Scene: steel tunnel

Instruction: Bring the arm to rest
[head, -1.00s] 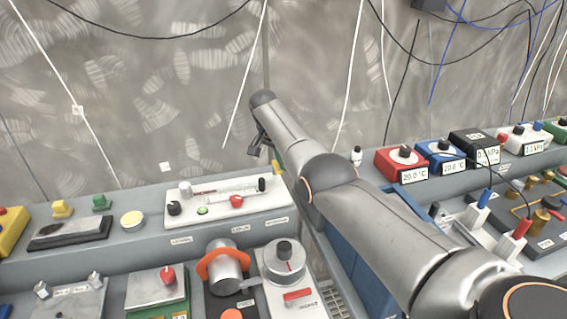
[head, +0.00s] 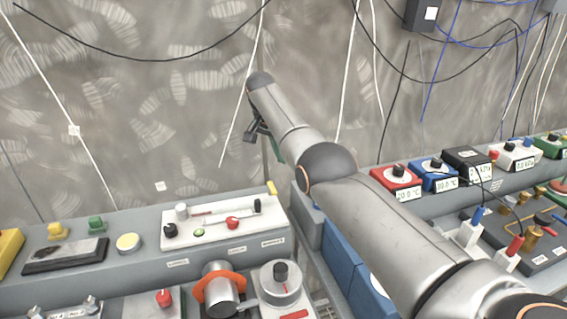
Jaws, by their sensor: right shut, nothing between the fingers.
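My right arm reaches in from the lower right and stretches up across the middle of the view. My right gripper (head: 256,134) is at its far end, raised in front of the wall and above the gap between the two benches. It is small and seen side-on, its fingers partly hidden by the wrist. It is shut and holds nothing. It touches nothing that I can see. My left gripper is not in view.
A grey bench on the left holds a white panel with knobs (head: 222,216), an orange-ringed cylinder (head: 221,289) and a dial unit (head: 281,284). On the right bench stand a red box (head: 397,183) and a blue box (head: 433,175). Cables hang along the wall (head: 160,110).

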